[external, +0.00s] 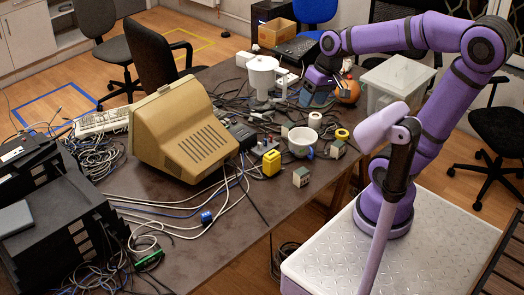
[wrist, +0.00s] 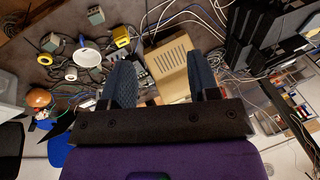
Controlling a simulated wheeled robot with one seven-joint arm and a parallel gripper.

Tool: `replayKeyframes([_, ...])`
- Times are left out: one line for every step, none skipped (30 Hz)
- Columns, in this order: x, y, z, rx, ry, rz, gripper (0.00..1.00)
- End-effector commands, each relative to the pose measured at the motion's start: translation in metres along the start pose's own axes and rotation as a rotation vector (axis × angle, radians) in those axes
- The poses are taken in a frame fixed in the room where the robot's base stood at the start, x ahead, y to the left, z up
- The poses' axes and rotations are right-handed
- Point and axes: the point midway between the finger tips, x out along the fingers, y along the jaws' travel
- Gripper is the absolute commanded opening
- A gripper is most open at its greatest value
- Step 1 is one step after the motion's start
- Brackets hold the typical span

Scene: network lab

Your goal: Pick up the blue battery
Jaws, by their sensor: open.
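A small blue block (external: 206,217), which looks like the blue battery, lies on the dark table among cables, in front of the beige monitor. I cannot make it out for certain in the wrist view. My gripper (external: 314,103) is above the far right part of the table, well apart from the blue block. In the wrist view my gripper (wrist: 164,82) shows two dark blue-grey fingers spread wide, with nothing held between them.
The beige monitor (external: 182,130) stands mid-table. A white mug (external: 301,142), a yellow block (external: 271,162), small grey boxes (external: 301,177) and an orange round thing (external: 347,92) are at the right. Black equipment (external: 60,215) fills the left. Cables cover much of the table.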

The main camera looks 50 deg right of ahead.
Motion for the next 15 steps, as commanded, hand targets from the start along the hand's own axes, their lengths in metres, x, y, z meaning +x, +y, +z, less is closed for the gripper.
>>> replayKeyframes([0.011, -0.005, -0.008, 0.03, -0.04, -0.025, 0.55])
replayKeyframes([0.017, -0.008, -0.012, 0.049, -0.06, -0.042, 0.55])
replayKeyframes([0.024, -0.012, -0.018, 0.073, -0.086, -0.063, 0.55])
replayKeyframes([0.03, -0.015, -0.022, 0.091, -0.105, -0.08, 0.55])
replayKeyframes([0.036, -0.018, -0.026, 0.11, -0.124, -0.096, 0.55])
replayKeyframes([0.044, -0.022, -0.031, 0.136, -0.15, -0.117, 0.55])
replayKeyframes([0.05, -0.025, -0.035, 0.155, -0.168, -0.133, 0.55])
replayKeyframes([0.056, -0.027, -0.039, 0.175, -0.187, -0.148, 0.55])
replayKeyframes([0.065, -0.031, -0.045, 0.202, -0.211, -0.169, 0.55])
replayKeyframes([0.071, -0.033, -0.049, 0.223, -0.23, -0.185, 0.55])
replayKeyframes([0.078, -0.036, -0.052, 0.245, -0.249, -0.2, 0.55])
replayKeyframes([0.087, -0.039, -0.058, 0.273, -0.272, -0.22, 0.55])
replayKeyframes([0.093, -0.042, -0.061, 0.296, -0.29, -0.236, 0.55])
replayKeyframes([0.1, -0.044, -0.065, 0.318, -0.307, -0.25, 0.55])
replayKeyframes([0.11, -0.047, -0.07, 0.349, -0.33, -0.27, 0.55])
